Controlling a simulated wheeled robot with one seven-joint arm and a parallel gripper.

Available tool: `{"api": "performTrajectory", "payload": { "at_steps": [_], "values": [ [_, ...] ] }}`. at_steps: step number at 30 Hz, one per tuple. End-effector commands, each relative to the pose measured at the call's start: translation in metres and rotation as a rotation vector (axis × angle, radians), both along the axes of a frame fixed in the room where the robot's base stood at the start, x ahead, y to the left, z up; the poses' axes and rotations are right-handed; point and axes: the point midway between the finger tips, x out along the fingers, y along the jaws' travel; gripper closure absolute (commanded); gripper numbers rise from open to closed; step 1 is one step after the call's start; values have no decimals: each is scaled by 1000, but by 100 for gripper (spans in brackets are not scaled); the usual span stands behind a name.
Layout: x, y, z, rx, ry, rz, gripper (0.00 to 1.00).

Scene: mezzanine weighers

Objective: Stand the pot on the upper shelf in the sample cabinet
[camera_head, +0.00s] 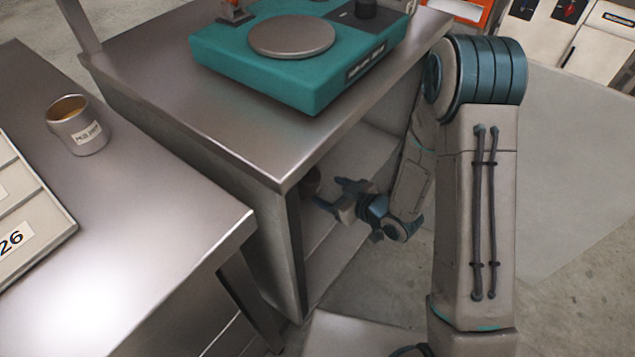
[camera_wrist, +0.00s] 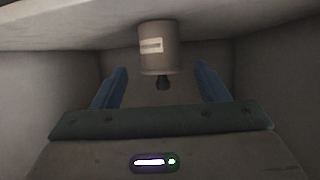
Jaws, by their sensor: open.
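A grey-brown pot (camera_wrist: 157,45) with a pale label is inside the sample cabinet (camera_head: 275,235), beyond my fingertips and centred between them in the wrist view. In the head view only a brown sliver of it (camera_head: 311,182) shows past the cabinet's front edge. My gripper (camera_head: 330,194) is open and reaches into the cabinet opening at upper shelf height. The wrist view shows clear space between each blue finger and the pot. A small dark shape shows just under the pot. Whether the pot's base rests fully on the shelf (camera_head: 318,222) I cannot tell.
A teal weigher (camera_head: 300,75) with a round pan stands on the cabinet's top. A metal cup (camera_head: 77,125) with a label stands on the left bench (camera_head: 150,215), near a drawer unit marked 26 (camera_head: 25,215). Cabinet walls lie close around my gripper. Open floor lies at right.

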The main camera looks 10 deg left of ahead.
Motion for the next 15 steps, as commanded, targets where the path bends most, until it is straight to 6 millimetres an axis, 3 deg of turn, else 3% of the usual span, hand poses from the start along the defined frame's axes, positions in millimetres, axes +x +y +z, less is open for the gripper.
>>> {"api": "performTrajectory", "payload": {
  "at_steps": [6, 15],
  "values": [
    [-15, -26, 13, 1, 1, -2, 33],
    [-17, -32, 15, -5, -1, -2, 33]
  ]
}}
